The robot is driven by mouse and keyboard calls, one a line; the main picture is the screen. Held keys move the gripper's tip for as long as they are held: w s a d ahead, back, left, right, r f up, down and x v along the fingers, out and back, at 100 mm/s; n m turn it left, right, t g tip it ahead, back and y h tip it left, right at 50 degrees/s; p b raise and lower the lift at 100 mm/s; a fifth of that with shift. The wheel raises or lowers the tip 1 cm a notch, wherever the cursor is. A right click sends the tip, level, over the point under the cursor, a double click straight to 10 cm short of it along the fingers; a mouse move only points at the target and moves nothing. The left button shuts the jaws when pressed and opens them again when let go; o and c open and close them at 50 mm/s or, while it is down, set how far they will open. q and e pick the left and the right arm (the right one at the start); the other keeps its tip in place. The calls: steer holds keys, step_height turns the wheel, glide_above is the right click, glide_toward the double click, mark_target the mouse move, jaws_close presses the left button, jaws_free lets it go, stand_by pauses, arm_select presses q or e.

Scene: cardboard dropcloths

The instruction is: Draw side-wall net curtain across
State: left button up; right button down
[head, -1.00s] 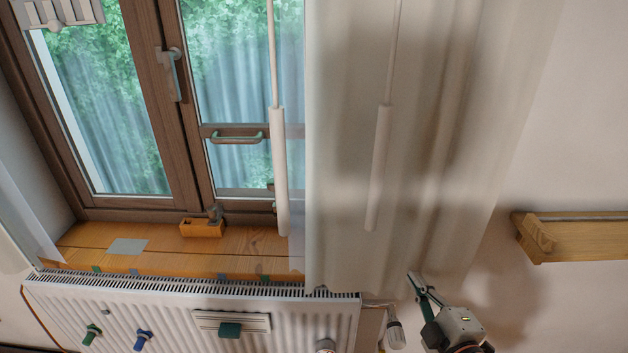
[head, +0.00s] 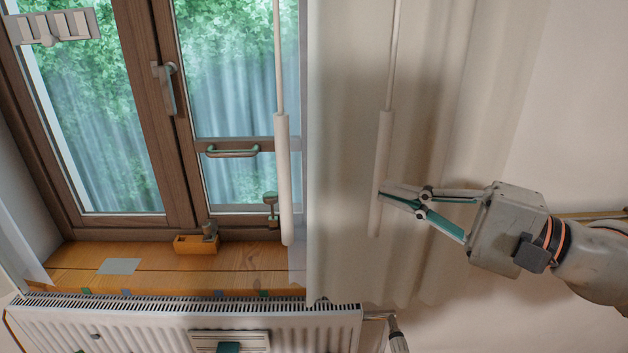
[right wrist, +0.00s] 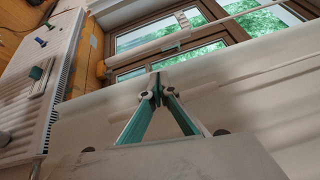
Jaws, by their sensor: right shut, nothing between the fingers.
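A pale curtain (head: 340,60) hangs in folds over the right of the window and the wall. A thin rod with a thick white handle (head: 381,150) hangs in front of it. A second rod with a white handle (head: 283,170) hangs at the curtain's left edge, beside a narrow sheer strip (head: 297,262). My right gripper (head: 384,192) is shut and empty, its tips at the lower part of the right handle; I cannot tell if they touch. In the right wrist view its fingertips (right wrist: 159,84) meet before the pale cloth. My left gripper is not in view.
The wall at upper right is bare.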

steer(key=shift+n+h, duration=0.4)
steer(key=shift+n, duration=0.1)
steer(key=p+x, duration=0.1)
steer(key=x, duration=0.3)
steer(key=s+p+x, duration=0.1)
steer(key=p+x, duration=0.1)
steer(key=x, duration=0.2)
steer(key=a+p+x, duration=0.1)
steer(key=p+x, duration=0.1)
steer(key=x, duration=0.2)
steer(key=shift+s+a+f, duration=0.1)
steer(key=shift+s+a, duration=0.1)
steer(key=shift+a, duration=0.15)
